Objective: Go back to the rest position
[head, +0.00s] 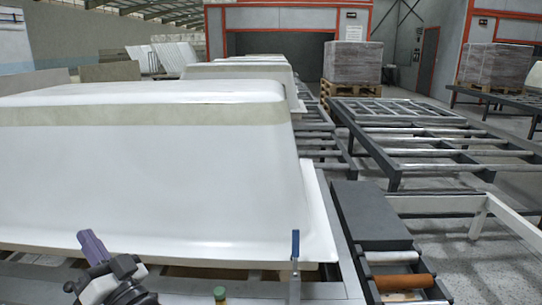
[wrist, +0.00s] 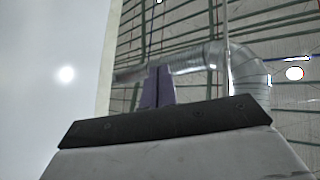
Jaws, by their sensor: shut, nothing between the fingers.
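My gripper (head: 92,242) shows at the bottom left of the head view, its purple fingers pointing up and slightly left. It is in front of the near side of a large white bathtub shell (head: 150,185), apart from it as far as I can tell. In the wrist view the purple fingers (wrist: 158,86) are shut together with nothing between them. The shell lies upside down on a grey frame and fills the left half of the head view.
A blue-handled tool (head: 295,245) stands upright by the shell's near right corner. A dark grey slab (head: 369,214) and an orange roller (head: 404,282) lie to its right. More shells (head: 240,72), roller conveyors (head: 430,150) and a wrapped pallet stack (head: 353,62) are behind.

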